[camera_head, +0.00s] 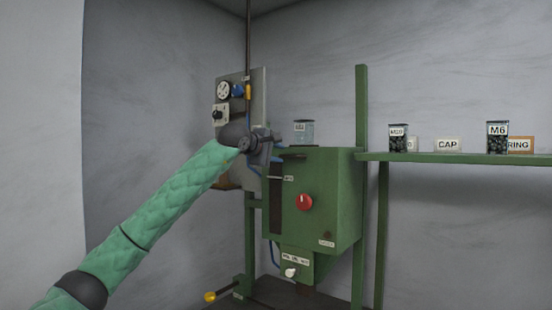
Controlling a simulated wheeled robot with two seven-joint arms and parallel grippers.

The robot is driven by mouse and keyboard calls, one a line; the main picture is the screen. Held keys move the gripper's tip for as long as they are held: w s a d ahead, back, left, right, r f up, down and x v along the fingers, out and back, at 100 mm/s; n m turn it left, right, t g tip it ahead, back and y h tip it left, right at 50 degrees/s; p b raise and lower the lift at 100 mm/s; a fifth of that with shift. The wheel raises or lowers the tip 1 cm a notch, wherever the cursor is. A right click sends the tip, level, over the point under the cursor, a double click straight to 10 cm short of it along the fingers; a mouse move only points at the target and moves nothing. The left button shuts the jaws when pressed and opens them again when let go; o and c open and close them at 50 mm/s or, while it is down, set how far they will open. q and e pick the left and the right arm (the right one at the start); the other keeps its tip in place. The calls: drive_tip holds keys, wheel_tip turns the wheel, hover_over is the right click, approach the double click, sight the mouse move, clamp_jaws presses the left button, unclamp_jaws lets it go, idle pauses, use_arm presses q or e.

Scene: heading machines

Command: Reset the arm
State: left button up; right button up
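My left arm, in a green quilted sleeve, reaches from the lower left towards the green machine (335,190). No held object shows. My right gripper is not in view. The machine has a red knob (304,202) on its front and a small pale knob (291,272) lower down.
A jar (304,131) stands on top of the machine. The green shelf (470,158) at right holds a jar of dark parts (399,138), a CAP label (447,145), an M6 jar (497,138) and a RING label (520,145). A yellow-tipped lever (210,296) sticks out below.

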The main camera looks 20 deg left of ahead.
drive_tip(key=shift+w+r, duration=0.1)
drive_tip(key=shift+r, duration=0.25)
